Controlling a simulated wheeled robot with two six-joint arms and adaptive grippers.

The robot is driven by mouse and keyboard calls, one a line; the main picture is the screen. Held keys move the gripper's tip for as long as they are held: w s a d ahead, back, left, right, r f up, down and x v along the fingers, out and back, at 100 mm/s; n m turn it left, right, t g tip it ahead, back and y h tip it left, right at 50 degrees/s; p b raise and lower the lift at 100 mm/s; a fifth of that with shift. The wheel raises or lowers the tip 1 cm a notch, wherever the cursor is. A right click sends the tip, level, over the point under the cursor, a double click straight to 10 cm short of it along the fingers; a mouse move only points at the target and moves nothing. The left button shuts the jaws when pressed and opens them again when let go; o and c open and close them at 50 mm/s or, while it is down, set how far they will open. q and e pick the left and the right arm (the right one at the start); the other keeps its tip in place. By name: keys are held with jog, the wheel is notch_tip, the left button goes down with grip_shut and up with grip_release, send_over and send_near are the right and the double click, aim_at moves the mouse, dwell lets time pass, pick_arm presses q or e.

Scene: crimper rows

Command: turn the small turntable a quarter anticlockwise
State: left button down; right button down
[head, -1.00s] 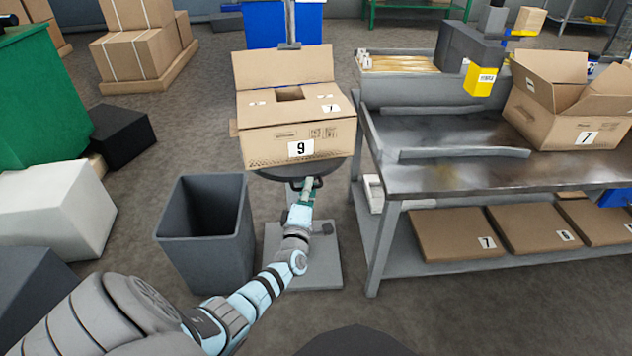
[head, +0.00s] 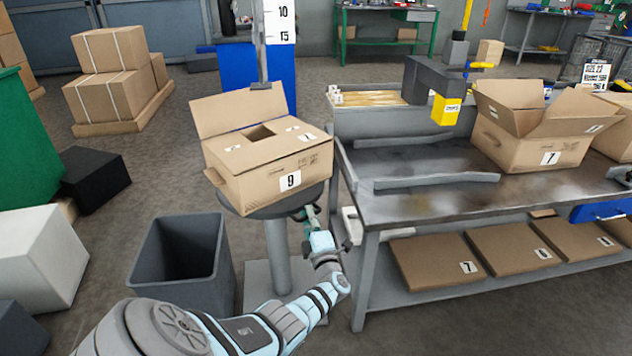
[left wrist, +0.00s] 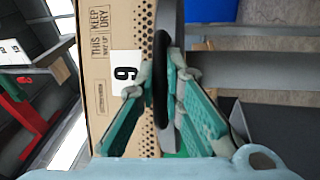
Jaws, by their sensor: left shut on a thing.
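The small turntable (head: 262,211) is a dark round disc on a grey post. An open-topped cardboard box (head: 262,186) marked 9 stands on it, its front face turned obliquely. My left gripper (head: 306,213) is at the disc's front right edge, below the box's right side. In the left wrist view, my left gripper (left wrist: 161,82) is shut on a black handle (left wrist: 160,112) at the rim, with the box's printed face (left wrist: 108,25) beside it. My right gripper is not in view.
A grey bin (head: 180,255) stands just left of the turntable post. A metal workbench (head: 420,203) with another open box (head: 530,152) is close on the right. Flat cartons (head: 435,262) lie on its lower shelf.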

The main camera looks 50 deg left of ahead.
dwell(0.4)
pick_arm(q)
jog(key=c, duration=1.7)
grip_release()
jog(key=shift+d, duration=0.1)
jog(key=v, duration=1.1)
jog(key=shift+s+d+f, duration=0.15)
jog(key=shift+d+f, duration=0.05)
jog(key=shift+d, duration=0.15)
